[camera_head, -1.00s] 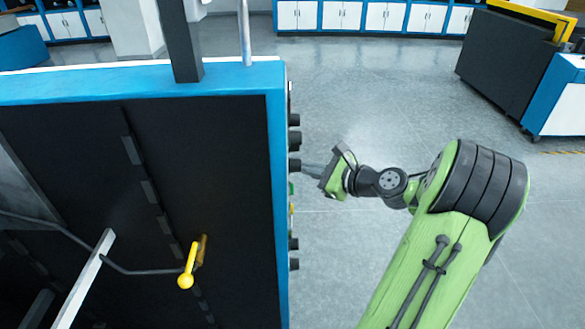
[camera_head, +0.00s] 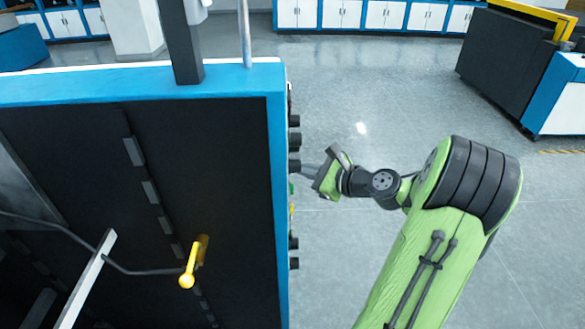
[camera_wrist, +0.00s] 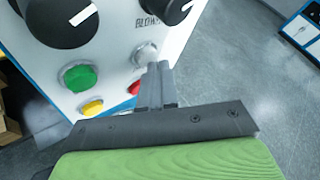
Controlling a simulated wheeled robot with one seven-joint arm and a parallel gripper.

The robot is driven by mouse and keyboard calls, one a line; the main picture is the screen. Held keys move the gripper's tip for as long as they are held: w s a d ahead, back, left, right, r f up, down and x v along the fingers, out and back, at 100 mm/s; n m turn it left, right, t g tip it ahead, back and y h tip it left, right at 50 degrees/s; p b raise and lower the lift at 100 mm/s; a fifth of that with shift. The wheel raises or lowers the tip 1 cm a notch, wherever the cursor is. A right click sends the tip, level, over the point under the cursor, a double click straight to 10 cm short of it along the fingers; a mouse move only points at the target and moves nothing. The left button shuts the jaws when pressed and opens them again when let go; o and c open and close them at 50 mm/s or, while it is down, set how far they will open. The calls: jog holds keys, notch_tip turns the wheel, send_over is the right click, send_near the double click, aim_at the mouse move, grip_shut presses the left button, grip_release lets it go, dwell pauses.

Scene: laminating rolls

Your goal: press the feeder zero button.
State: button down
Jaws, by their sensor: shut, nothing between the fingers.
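My gripper (camera_head: 302,167) is shut and empty, its tips close to the control panel on the machine's right side. In the wrist view the closed fingertips (camera_wrist: 159,67) overlap the lower edge of a pale grey round button (camera_wrist: 146,54); I cannot tell whether they touch it. A green button (camera_wrist: 80,77), a yellow button (camera_wrist: 92,106) and a red button (camera_wrist: 134,88), partly hidden by the fingers, are nearby. No readable label shows which one is the feeder zero button.
Large black knobs (camera_wrist: 62,20) stick out from the panel above the buttons. The blue machine frame (camera_head: 277,200) stands left of my gripper. Open floor (camera_head: 390,110) lies to the right and beyond. A dark cabinet (camera_head: 510,65) stands at the far right.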

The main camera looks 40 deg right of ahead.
jog(key=shift+w+a, duration=0.15)
jog(key=shift+a, duration=0.1)
jog(key=shift+d, duration=0.1)
dwell(0.5)
jog(key=shift+s+d+p, duration=0.45)
jog(key=shift+d+p, duration=0.1)
jog(key=shift+d, duration=0.05)
jog(key=s+d+p, duration=0.1)
jog(key=d, duration=0.1)
jog(key=s+d+p, duration=0.1)
jog(key=s+d, duration=0.1)
